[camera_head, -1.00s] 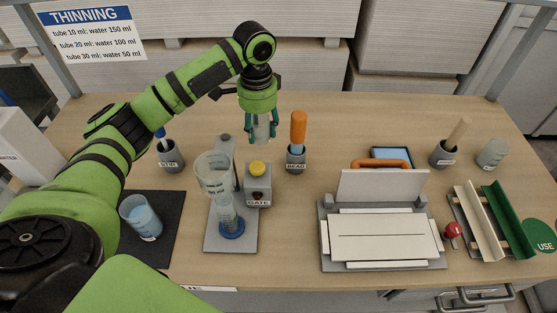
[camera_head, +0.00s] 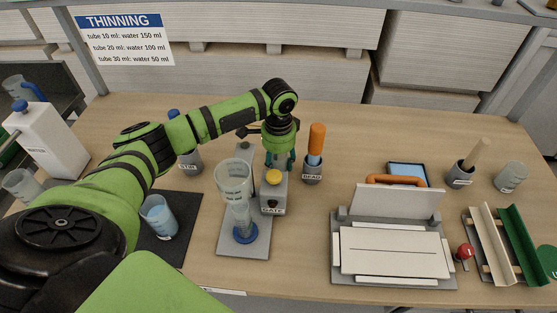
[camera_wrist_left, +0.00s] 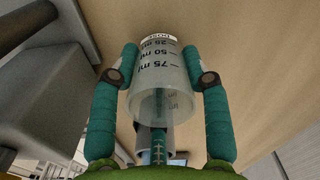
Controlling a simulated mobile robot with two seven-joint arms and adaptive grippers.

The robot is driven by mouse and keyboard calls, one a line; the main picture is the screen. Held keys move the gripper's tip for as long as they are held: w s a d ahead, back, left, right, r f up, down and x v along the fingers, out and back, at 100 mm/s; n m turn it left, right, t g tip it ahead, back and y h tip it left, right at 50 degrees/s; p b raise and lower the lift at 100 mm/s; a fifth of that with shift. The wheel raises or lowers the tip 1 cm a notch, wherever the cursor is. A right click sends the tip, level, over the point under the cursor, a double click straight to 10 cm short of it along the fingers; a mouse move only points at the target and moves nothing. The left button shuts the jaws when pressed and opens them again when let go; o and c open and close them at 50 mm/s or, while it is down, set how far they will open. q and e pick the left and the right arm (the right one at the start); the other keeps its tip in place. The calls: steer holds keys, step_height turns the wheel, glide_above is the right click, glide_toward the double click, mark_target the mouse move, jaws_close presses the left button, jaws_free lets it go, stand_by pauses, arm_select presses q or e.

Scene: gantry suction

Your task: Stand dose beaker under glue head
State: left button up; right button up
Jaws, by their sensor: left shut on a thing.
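My left gripper (camera_head: 280,160) is shut on the dose beaker (camera_wrist_left: 158,85), a clear cup with ml marks and a white label. In the left wrist view, its two teal fingers press the beaker from both sides. In the head view the gripper is just behind the grey GATE block (camera_head: 268,197) with a yellow knob, and the beaker is mostly hidden. Beside the block, a clear flared cup (camera_head: 233,178) stands above a clear cylinder with a blue foot (camera_head: 244,234) on a grey base plate (camera_head: 231,252). Which part is the glue head I cannot tell. My right gripper is not in view.
A holder with an orange-handled tool (camera_head: 315,145) stands close right of the gripper. A beaker of blue liquid (camera_head: 157,218) is on a dark mat (camera_head: 183,231) at left. A grey fixture with white panels (camera_head: 395,250) fills the right front. Bench behind the gripper is clear.

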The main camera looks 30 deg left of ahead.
arm_select(q)
steer(key=o, duration=1.3)
steer(key=shift+f, duration=0.1)
